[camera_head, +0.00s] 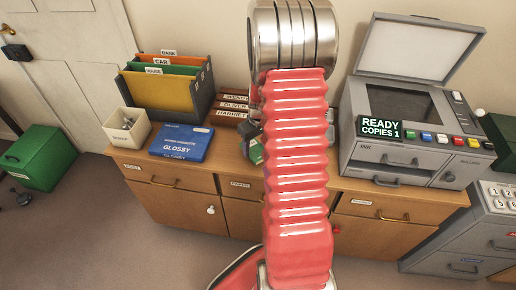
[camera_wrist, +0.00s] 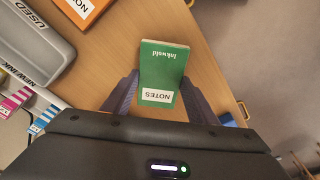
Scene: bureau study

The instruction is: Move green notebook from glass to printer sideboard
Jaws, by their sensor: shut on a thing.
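The green notebook (camera_wrist: 163,68) has "Inkwald" and a white "NOTES" label on its cover. In the wrist view it sits between the two dark fingers of my gripper (camera_wrist: 155,100), which is shut on it. Beneath it is the wooden top of the printer sideboard (camera_wrist: 112,62); I cannot tell whether it touches the wood. In the head view a small green patch of the notebook (camera_head: 256,151) shows left of my red arm, which hides most of my gripper. The sideboard (camera_head: 160,178) runs along the wall. No glass is seen.
The printer (camera_head: 405,130) stands on the right of the sideboard. On the left are a blue GLOSSY box (camera_head: 181,142), a white bin (camera_head: 127,127) and a file holder (camera_head: 170,85). The wrist view shows a "USED" tray (camera_wrist: 35,45), ink cartridges (camera_wrist: 15,101) and an orange box (camera_wrist: 82,8).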

